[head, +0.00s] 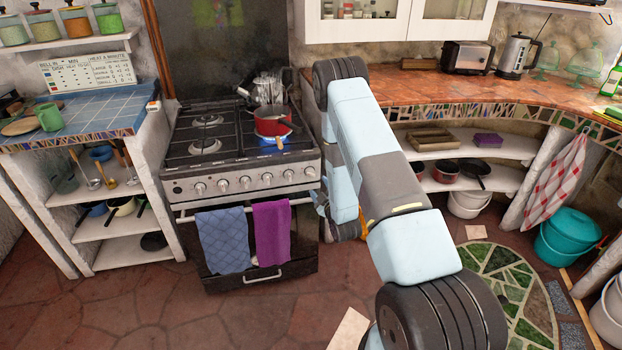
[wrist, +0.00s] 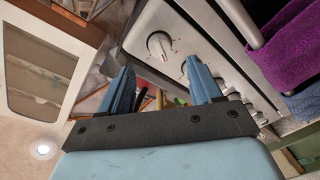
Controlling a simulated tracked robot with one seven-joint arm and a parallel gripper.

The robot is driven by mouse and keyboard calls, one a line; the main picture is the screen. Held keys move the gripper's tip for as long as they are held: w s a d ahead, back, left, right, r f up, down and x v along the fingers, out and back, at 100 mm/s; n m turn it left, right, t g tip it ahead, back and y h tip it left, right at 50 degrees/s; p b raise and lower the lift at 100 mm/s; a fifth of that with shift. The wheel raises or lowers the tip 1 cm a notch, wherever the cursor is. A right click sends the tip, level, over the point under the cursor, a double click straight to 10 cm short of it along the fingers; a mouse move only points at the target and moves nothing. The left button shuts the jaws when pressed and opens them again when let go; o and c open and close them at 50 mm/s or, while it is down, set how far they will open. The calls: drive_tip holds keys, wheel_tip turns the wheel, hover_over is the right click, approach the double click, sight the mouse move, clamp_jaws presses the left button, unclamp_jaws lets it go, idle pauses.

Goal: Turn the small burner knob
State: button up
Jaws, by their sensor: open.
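The stove's front panel (head: 240,184) carries a row of several round silver knobs. The rightmost knob (head: 310,171) is nearest my gripper. In the wrist view, a white-and-silver knob (wrist: 160,45) with a red mark beside it lies just beyond the gap between my fingers. I cannot tell which knob serves the small burner. My gripper (wrist: 162,88) is open and empty, with its blue fingers on either side of a gap. In the head view it is mostly hidden behind my arm, beside the stove's right front.
A blue towel (head: 222,240) and a purple towel (head: 271,232) hang on the oven handle (head: 180,218) below the knobs. A red pot (head: 272,121) stands on the hob's right front. The counter (head: 440,90) lies right of the stove. Floor before the oven is clear.

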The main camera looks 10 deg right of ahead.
sight(310, 173)
drive_tip(key=w, duration=0.8)
drive_tip(key=shift+a, duration=0.4)
